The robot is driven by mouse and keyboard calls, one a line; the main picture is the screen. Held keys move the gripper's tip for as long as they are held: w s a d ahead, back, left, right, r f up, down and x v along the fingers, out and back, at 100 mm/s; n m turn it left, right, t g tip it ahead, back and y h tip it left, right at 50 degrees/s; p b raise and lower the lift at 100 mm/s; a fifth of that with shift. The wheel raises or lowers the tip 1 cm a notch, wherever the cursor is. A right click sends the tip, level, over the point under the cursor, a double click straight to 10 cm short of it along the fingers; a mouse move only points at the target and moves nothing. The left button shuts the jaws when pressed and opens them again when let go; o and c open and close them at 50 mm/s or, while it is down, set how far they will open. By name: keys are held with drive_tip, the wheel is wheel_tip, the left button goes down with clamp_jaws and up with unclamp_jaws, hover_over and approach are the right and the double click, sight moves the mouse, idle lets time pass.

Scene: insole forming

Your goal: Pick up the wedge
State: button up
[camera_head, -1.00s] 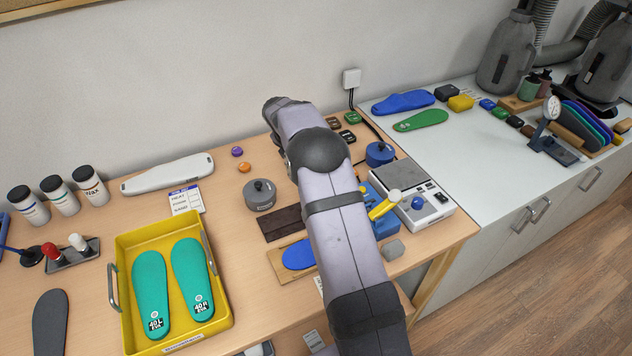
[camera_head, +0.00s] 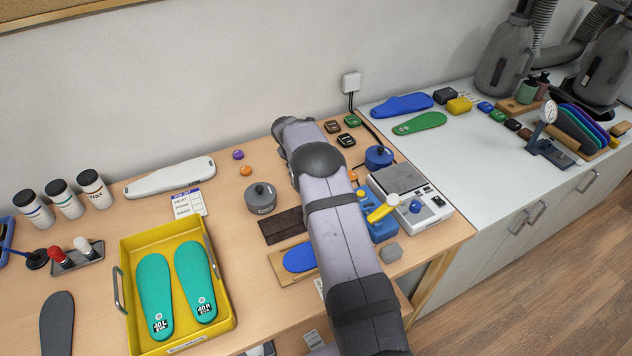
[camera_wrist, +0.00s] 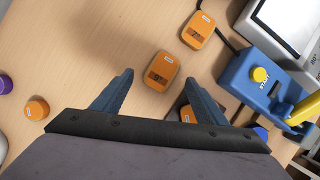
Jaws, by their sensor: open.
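In the wrist view an orange wedge (camera_wrist: 161,70) with a dark number label lies flat on the wooden table, just ahead of and between my fingertips. My gripper (camera_wrist: 159,78) is open and empty, its two blue-grey fingers apart. A second orange wedge (camera_wrist: 198,30) lies beyond it, up and right. A third orange piece (camera_wrist: 187,113) is partly hidden by the right finger. In the head view several small pads (camera_head: 345,140) lie by the wall end of the table, looking dark or green; I cannot match them surely. My arm hides the gripper there.
An orange knob (camera_wrist: 36,108) lies left. A yellow tray (camera_head: 127,328) holds teal insoles. Cables run near the wedges.

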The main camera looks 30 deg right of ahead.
drive_tip(key=shift+p+x, duration=0.3)
drive_tip(key=shift+x, duration=0.95)
drive_tip(key=shift+c, duration=0.4)
drive_tip(key=c, duration=1.1)
drive_tip(key=shift+o, duration=0.2)
